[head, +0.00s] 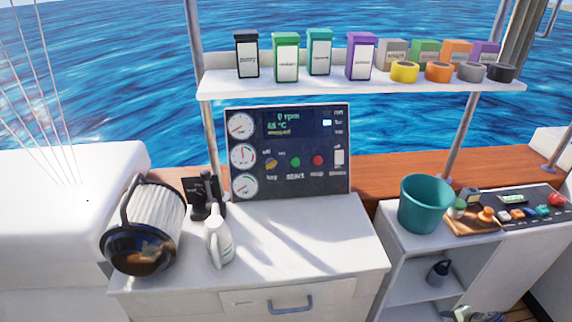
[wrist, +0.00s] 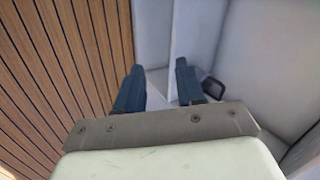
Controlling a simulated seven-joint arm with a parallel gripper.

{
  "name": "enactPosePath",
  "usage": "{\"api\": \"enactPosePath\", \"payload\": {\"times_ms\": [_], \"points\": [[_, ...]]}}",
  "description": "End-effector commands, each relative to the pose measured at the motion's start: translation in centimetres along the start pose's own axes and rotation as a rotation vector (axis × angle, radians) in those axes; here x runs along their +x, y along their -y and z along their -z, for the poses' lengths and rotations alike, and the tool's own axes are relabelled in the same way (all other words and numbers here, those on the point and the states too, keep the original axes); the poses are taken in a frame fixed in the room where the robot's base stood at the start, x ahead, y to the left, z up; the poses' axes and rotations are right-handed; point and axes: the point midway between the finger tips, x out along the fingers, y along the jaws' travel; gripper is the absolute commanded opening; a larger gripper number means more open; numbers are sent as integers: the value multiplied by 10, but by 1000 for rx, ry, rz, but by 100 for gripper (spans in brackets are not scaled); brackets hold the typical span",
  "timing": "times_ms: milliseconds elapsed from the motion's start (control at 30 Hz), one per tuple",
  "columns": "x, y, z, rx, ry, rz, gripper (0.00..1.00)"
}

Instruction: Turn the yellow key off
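The yellow key (head: 271,164) is a small knob on the dark control panel (head: 289,188), above the label "key" and below the word "off". The way the knob points is too small to tell for sure. Beside it on the panel are a green button (head: 295,162) and a red button (head: 317,160). My gripper (wrist: 158,83) shows only in the wrist view. Its two dark blue fingers stand apart with nothing between them. It is away from the panel, which does not show in the wrist view.
A white counter (head: 310,235) stands before the panel, with a spray bottle (head: 218,240), a black item (head: 205,195) and a large ribbed canister (head: 150,220) at its left. A shelf (head: 360,87) with boxes and tape rolls hangs above. A teal bucket (head: 424,205) stands right.

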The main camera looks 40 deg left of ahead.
Motion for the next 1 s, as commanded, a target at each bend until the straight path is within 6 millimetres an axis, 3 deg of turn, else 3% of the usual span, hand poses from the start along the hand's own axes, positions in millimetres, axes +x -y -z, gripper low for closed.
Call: {"api": "enactPosePath", "payload": {"times_ms": [33, 300, 500, 600, 733, 833, 1000], "points": [[-6, 20, 25, 18, -38, 40, 38], [-66, 117, 130, 132, -216, 264, 38], [-126, 187, 197, 210, -321, 432, 38], [-154, 221, 220, 239, -354, 507, 38], [-184, 268, 234, 254, -367, 586, 38], [-199, 313, 230, 244, -344, 636, 38], [-199, 396, 181, 169, -233, 665, 38]]}}
